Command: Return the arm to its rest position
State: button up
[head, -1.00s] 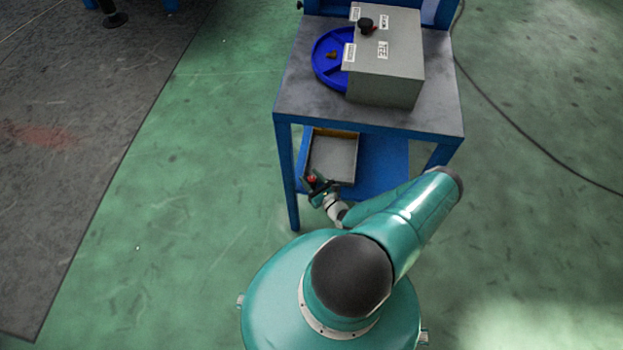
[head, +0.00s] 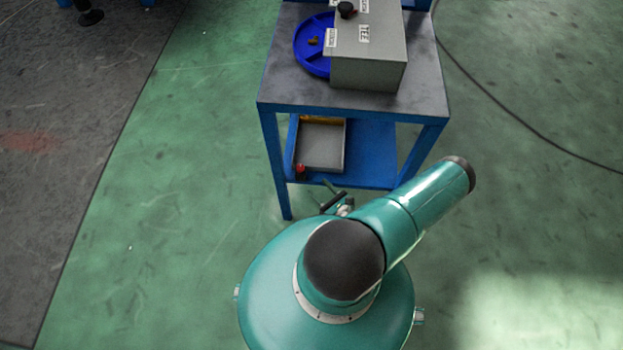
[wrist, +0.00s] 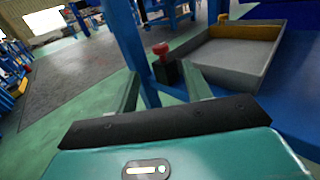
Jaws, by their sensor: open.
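My gripper (head: 333,194) is in front of the blue stand's lower shelf, partly hidden behind my own arm in the head view. In the wrist view my gripper (wrist: 164,90) has its two fingers spread apart, with nothing held. Beyond the fingertips, a black block with a red knob (wrist: 162,62) stands upright at the shelf's left front, beside the grey tray (wrist: 228,59). The red knob (head: 301,169) also shows small in the head view. My arm is folded, with its elbow pointing to the upper right.
The blue stand (head: 285,106) has a grey top carrying a grey box (head: 369,57) and a blue round dish (head: 314,62). Its front left leg is close to my gripper. A cable (head: 500,98) lies on the floor at right. Green floor is clear on both sides.

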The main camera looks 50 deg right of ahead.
jog(key=shift+s+a, duration=0.1)
jog(key=shift+s, duration=0.8)
jog(key=shift+a, duration=0.1)
